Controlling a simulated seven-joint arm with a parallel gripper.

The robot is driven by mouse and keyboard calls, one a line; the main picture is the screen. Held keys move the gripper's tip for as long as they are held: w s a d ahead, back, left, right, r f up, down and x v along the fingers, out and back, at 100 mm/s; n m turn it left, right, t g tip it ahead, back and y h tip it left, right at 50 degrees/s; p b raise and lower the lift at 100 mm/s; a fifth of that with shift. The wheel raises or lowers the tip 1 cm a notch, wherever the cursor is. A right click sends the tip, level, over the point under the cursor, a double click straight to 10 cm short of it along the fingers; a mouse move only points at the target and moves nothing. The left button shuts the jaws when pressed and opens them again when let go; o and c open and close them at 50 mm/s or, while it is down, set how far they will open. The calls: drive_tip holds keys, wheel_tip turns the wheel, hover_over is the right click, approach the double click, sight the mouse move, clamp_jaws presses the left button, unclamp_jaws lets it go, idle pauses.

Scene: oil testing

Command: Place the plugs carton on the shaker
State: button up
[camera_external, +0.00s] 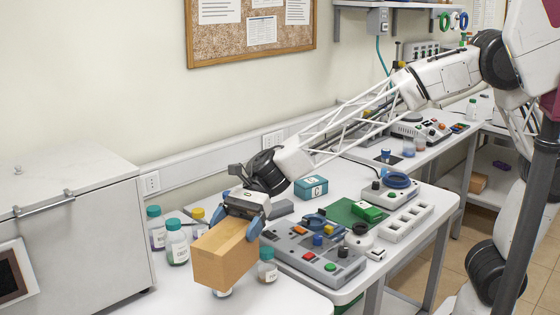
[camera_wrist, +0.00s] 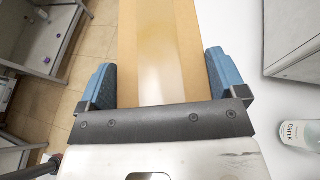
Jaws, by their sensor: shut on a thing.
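My gripper (camera_external: 240,214) is shut on a plain tan carton (camera_external: 224,258), likely the plugs carton, though no label is readable. It hangs above the left front part of the white bench, among capped bottles. In the wrist view the blue fingers of my gripper (camera_wrist: 160,82) press on both sides of the carton (camera_wrist: 158,40), which runs out past the top edge. I cannot tell for sure which device is the shaker. A grey panel with coloured knobs (camera_external: 318,256) and a white device with a blue ring (camera_external: 392,190) stand to the right.
Several capped bottles stand near the carton, one teal-capped bottle (camera_external: 177,246) to its left and another (camera_external: 267,266) close to its right. A teal box (camera_external: 311,187) and a green box (camera_external: 367,211) lie farther back. A large white cabinet (camera_external: 75,230) blocks the left.

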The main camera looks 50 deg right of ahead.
sight(239, 236)
drive_tip(key=shift+n+g, duration=0.6)
drive_tip(key=shift+g, duration=0.1)
drive_tip(key=s+a, duration=0.1)
drive_tip(key=s, duration=0.1)
drive_tip(key=s+a, duration=0.1)
drive_tip(key=s, duration=0.1)
drive_tip(key=shift+a, duration=0.15)
wheel_tip(239, 236, down, 10)
drive_tip(key=shift+w+r, duration=0.1)
drive_tip(key=w+a+f, duration=0.1)
drive_tip(key=w+a, duration=0.8)
drive_tip(key=a, duration=0.3)
drive_tip(key=shift+w+a+f, duration=0.25)
drive_tip(key=shift+a, duration=0.15)
drive_tip(key=shift+f, duration=1.75)
drive_tip(key=shift+f, duration=0.15)
